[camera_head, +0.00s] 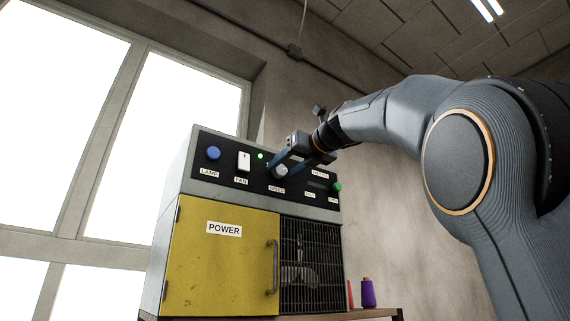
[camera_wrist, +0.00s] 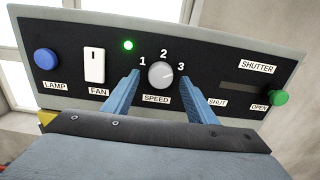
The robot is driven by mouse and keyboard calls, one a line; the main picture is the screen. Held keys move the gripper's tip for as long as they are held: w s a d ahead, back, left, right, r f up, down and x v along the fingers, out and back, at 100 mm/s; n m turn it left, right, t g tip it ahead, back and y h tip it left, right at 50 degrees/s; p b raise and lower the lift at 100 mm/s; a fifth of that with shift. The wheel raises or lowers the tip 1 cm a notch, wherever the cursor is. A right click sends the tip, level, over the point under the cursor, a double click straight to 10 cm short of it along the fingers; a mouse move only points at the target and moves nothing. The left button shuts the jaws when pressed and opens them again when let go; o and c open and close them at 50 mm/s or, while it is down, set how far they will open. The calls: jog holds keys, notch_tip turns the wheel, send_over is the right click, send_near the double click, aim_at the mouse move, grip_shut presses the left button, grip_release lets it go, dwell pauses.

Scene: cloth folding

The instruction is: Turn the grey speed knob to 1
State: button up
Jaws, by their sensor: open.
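The grey speed knob (camera_wrist: 160,75) is round and sits on the black control panel above the SPEED label, with the numbers 1, 2 and 3 around it. A faint pale mark on it seems to point right, toward the 3, but it is too small to be sure. In the head view the knob (camera_head: 280,171) shows beside my fingers. My gripper (camera_head: 293,165) is open. In the wrist view its two blue fingers stand left and right of the knob, with a visible gap on each side. I cannot tell how far the fingertips are from the panel.
Left of the knob are a blue LAMP knob (camera_wrist: 46,58), a white FAN switch (camera_wrist: 95,65) and a lit green light (camera_wrist: 128,45). Right is the SHUTTER slider with a green knob (camera_wrist: 279,97). Below are a yellow POWER door (camera_head: 215,265) and a grille (camera_head: 312,265). A purple spool (camera_head: 368,293) stands right.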

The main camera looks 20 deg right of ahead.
jog(key=shift+w+a, duration=0.2)
jog(key=shift+w, duration=0.4)
jog(key=c, duration=1.1)
jog(key=shift+o, duration=0.2)
